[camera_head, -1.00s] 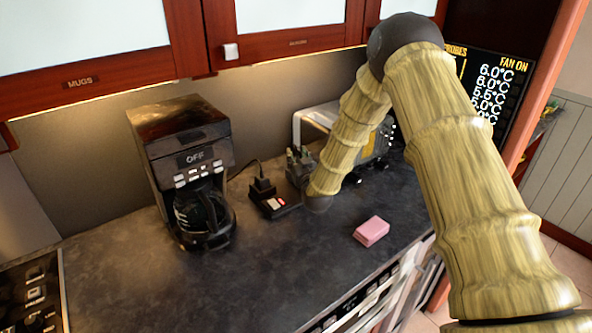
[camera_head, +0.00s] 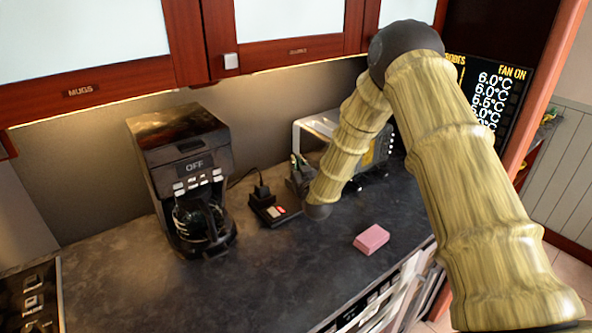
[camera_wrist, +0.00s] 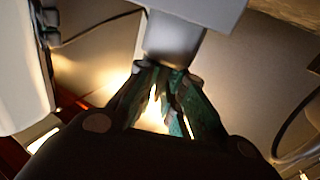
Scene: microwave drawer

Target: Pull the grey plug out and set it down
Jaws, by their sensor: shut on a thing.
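My gripper (camera_wrist: 172,72) is shut on a pale grey block, the grey plug (camera_wrist: 175,38), which sits between its fingertips in the wrist view. In the head view my gripper (camera_head: 297,170) is small and partly covered by my own arm, beside a black block. The plug cannot be made out there. A black power strip (camera_head: 283,219) with lit switches lies left of my gripper, with a dark plug (camera_head: 262,190) standing in it.
A coffee maker (camera_head: 185,165) stands to the left. A pink sponge (camera_head: 371,239) lies near the counter's front edge. A metal appliance (camera_head: 318,122) stands behind my arm. The counter (camera_head: 270,280) is clear at front centre. Wall cabinets (camera_head: 110,92) hang above.

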